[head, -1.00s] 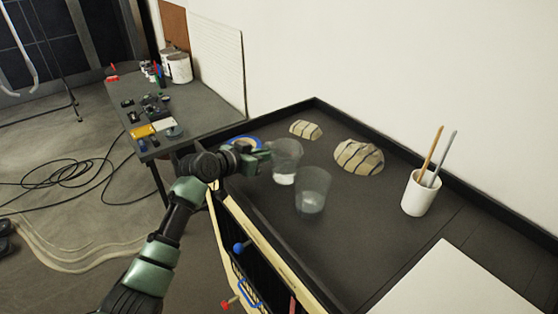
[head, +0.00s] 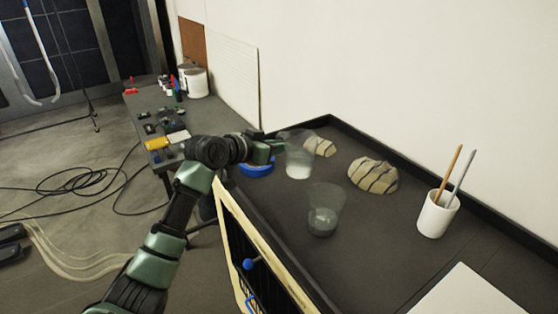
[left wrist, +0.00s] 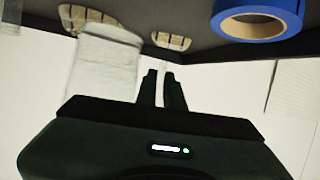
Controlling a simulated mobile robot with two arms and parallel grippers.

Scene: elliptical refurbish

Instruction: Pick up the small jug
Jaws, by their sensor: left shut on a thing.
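A clear jug (head: 299,158) with whitish contents at its bottom is at my left gripper (head: 278,148) in the head view. The gripper is shut on it at its left side, and the jug appears held above the dark tabletop. In the left wrist view the translucent jug (left wrist: 105,62) shows left of the narrow fingers (left wrist: 161,75); the exact contact is unclear. A second clear vessel (head: 324,212) with greyish contents stands on the tabletop, nearer to me and apart from the gripper. My right gripper is out of view.
Two striped stones (head: 373,176) (head: 320,146) lie near the back rim. A white cup with brushes (head: 437,216) and a white board (head: 468,295) are at right.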

